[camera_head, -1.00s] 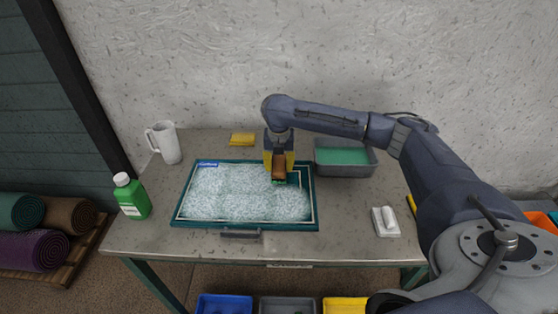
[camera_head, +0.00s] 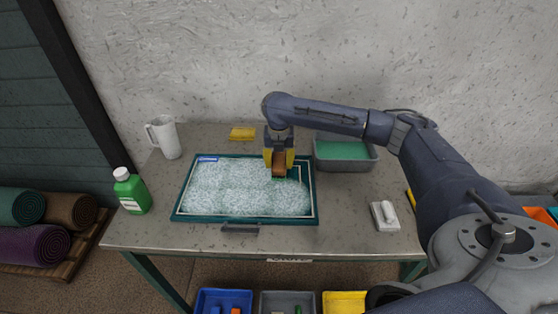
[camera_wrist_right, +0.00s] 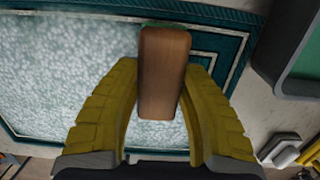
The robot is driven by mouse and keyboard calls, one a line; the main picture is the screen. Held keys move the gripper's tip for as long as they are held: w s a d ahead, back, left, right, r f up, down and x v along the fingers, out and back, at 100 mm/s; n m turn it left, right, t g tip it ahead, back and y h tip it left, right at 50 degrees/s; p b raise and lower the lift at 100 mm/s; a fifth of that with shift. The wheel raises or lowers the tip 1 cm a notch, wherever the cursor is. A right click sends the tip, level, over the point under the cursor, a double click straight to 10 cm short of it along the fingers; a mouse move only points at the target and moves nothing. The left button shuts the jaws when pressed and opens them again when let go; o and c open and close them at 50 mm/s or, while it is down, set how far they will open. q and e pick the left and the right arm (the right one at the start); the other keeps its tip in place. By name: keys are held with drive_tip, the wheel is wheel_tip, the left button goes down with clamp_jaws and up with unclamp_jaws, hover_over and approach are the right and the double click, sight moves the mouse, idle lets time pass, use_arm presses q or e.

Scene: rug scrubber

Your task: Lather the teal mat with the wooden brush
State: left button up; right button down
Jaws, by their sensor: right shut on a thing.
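The teal mat (camera_head: 245,219) lies flat on the table, mostly covered in white foam (camera_head: 235,192). Bare teal shows at its border and near its upper right corner. My right gripper (camera_head: 279,165) is over the mat's upper right part, pointing down, shut on the wooden brush (camera_head: 279,171). In the right wrist view the brush's brown block (camera_wrist_right: 163,75) sits between the yellow fingers (camera_wrist_right: 160,110), with a green edge at its far end. Whether the bristles touch the mat is hidden. My left gripper is not in view.
A grey tub with green liquid (camera_head: 343,151) stands right of the mat. A yellow sponge (camera_head: 242,133) lies behind it. A white pitcher (camera_head: 165,137) and green bottle (camera_head: 131,191) stand left. A white scrubber (camera_head: 384,216) is at right, a dark bar (camera_head: 240,229) at the front.

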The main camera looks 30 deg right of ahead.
sight(292, 170)
drive_tip(key=shift+f, duration=0.3)
drive_tip(key=shift+d, duration=0.1)
